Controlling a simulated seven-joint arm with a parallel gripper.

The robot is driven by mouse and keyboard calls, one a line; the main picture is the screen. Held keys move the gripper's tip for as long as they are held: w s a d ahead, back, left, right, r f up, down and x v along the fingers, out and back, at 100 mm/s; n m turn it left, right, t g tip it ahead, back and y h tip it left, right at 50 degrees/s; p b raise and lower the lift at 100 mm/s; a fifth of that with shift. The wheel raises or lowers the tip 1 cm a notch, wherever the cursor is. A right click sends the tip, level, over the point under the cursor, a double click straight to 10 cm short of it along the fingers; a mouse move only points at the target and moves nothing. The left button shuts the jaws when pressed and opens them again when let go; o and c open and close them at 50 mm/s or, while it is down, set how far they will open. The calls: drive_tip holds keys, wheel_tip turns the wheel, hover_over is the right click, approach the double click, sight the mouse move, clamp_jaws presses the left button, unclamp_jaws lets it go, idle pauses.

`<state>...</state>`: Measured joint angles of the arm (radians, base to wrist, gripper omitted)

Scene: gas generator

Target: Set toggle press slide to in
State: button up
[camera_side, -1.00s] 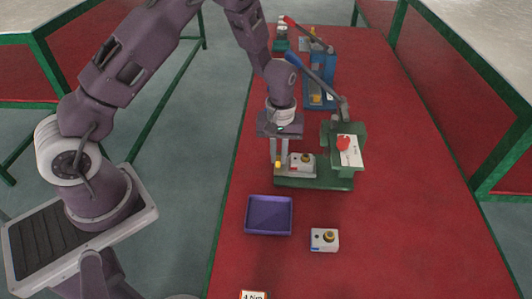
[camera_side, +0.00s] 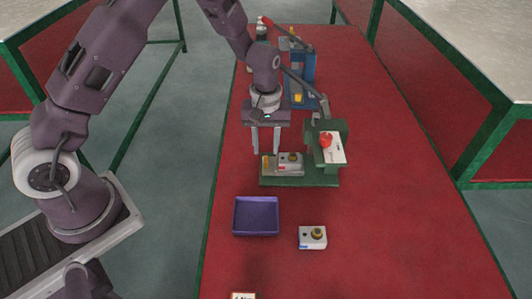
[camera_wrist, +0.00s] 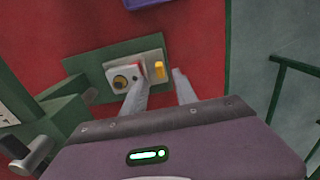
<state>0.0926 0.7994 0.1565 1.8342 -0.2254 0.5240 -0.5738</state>
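The green toggle press (camera_side: 328,172) stands on the red table, with a red knob (camera_side: 325,140) and a white plate on its head. Its grey slide (camera_wrist: 153,61) lies on the green base and extends left of the head. The slide carries a white block with a dark-and-yellow round top (camera_wrist: 122,80) and has a yellow handle (camera_wrist: 159,69) at its outer end. My gripper (camera_side: 266,153) is open and empty, just above the slide's outer end. In the wrist view the handle appears beyond the gap between my fingers, apart from both.
A purple tray (camera_side: 236,231) and a second white block (camera_side: 312,238) are in front of the press. A blue machine (camera_side: 302,72) stands behind it, with other devices farther back. The table right of the press is clear.

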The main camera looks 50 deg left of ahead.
sight(266, 158)
wheel_tip(266, 158, up, 3)
drive_tip(key=shift+r, duration=0.2)
drive_tip(key=shift+o, duration=1)
drive_tip(key=n, duration=0.9)
drive_tip(key=shift+s+f+n, duration=0.1)
drive_tip(key=shift+n, duration=0.3)
drive_tip(key=n, duration=0.3)
drive_tip(key=shift+n, duration=0.3)
drive_tip(key=n, duration=0.4)
drive_tip(key=shift+n, duration=0.3)
wheel_tip(266, 158, down, 7)
clamp_jaws()
